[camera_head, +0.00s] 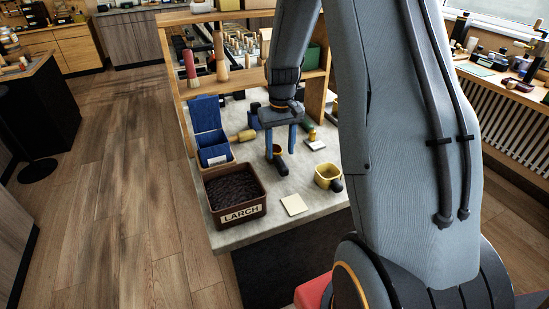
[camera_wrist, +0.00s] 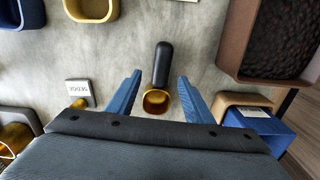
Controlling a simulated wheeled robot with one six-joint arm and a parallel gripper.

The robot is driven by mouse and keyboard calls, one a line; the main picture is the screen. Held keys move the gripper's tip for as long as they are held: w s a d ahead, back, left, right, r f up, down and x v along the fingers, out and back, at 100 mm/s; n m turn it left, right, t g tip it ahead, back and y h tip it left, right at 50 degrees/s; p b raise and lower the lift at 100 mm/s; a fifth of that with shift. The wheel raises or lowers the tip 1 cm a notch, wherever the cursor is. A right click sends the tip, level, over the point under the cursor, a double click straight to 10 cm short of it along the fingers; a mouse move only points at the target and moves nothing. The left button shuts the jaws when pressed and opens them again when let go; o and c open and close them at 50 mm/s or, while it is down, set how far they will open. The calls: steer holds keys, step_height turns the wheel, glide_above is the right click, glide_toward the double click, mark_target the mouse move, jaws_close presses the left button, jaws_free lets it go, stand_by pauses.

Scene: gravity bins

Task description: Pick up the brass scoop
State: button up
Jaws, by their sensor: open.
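The brass scoop (camera_wrist: 157,101) lies on the grey worktop, with a round brass bowl and a dark handle (camera_wrist: 163,64). In the head view its dark handle (camera_head: 283,169) shows just below my gripper, and the bowl is partly hidden by the fingers. My gripper (camera_head: 280,153) points down over the scoop with its two blue fingers apart. In the wrist view the scoop lies between the fingers of my gripper (camera_wrist: 159,80), with a gap on each side. Its handle extends away past the fingertips. Nothing is held.
A brown LARCH bin (camera_head: 256,210) stands at the front left of the worktop, with a blue bin (camera_head: 212,157) behind it. A yellow container (camera_head: 323,183) stands to the right. A pale card (camera_head: 294,205) lies near the front edge. A wooden shelf stands behind.

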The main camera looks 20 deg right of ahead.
mark_target(281, 161)
steer(key=f+p, duration=0.1)
steer(key=f, duration=0.1)
steer(key=s+f+p, duration=0.1)
steer(key=f, duration=0.1)
steer(key=shift+a+f, duration=0.1)
steer(key=shift+f, duration=0.2)
steer(key=shift+f+p, duration=0.3)
steer(key=shift+f, duration=0.15)
jaws_close()
